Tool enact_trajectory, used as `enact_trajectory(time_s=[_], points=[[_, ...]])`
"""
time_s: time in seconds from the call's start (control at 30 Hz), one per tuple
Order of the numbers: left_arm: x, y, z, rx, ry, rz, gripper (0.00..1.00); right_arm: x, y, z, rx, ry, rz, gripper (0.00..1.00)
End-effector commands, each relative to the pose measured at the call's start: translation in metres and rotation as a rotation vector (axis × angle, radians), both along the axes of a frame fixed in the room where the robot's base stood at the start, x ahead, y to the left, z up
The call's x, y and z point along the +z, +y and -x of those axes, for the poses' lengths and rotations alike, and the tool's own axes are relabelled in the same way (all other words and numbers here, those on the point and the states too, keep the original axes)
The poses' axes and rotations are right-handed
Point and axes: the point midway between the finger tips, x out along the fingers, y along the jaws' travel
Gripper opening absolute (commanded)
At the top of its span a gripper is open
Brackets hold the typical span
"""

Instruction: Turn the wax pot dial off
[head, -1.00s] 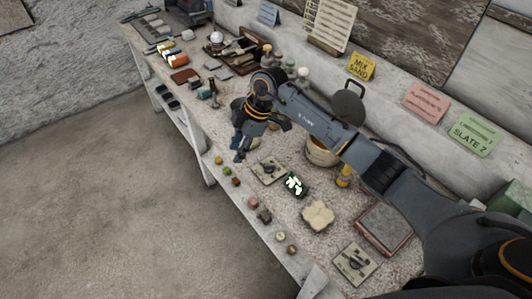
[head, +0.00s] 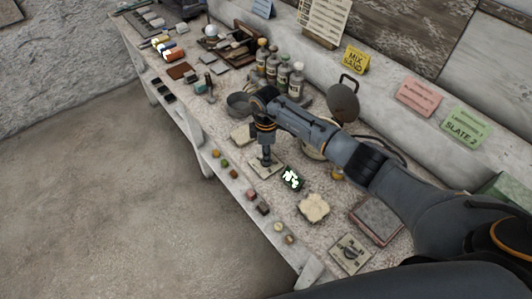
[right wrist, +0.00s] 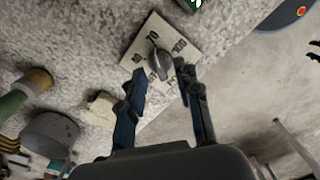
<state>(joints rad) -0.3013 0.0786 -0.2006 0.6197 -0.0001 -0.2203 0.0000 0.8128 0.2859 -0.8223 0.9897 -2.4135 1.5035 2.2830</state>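A pale square dial plate (head: 277,171) lies on the bench, partly hidden under my right gripper (head: 266,162). In the right wrist view the plate (right wrist: 182,28) shows numbers, 70 and 100 among them, and a grey knob (right wrist: 160,65). My right gripper (right wrist: 159,75) is open there, with one finger on each side of the knob; I cannot tell whether they touch it. A round pot (head: 312,152) stands behind my right arm, mostly hidden. A second dial plate (head: 350,255) lies near the front right. My left gripper is not in view.
A dark tile with glowing green-white pieces (head: 292,179) lies close to the right of the gripper. A cream slab (head: 313,207) and a framed tray (head: 376,219) are further right. Small coloured blocks (head: 225,163) line the front edge. Bottles (head: 282,75) stand behind.

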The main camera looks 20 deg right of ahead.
Motion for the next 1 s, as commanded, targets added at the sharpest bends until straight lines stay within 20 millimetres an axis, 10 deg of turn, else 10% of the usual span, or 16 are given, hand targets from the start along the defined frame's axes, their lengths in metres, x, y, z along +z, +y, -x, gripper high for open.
enact_trajectory(time_s=[0.47, 0.63, 1.0], points=[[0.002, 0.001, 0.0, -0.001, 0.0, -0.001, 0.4, -0.017, 0.0, 0.0, 0.001, 0.0, 0.0, 0.33], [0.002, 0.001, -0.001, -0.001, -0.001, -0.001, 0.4, -0.017, 0.0, 0.0, 0.0, 0.0, 0.0, 0.0], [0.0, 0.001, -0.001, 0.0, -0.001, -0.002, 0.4, -0.017, 0.0, 0.0, 0.02, -0.001, 0.001, 0.0]])
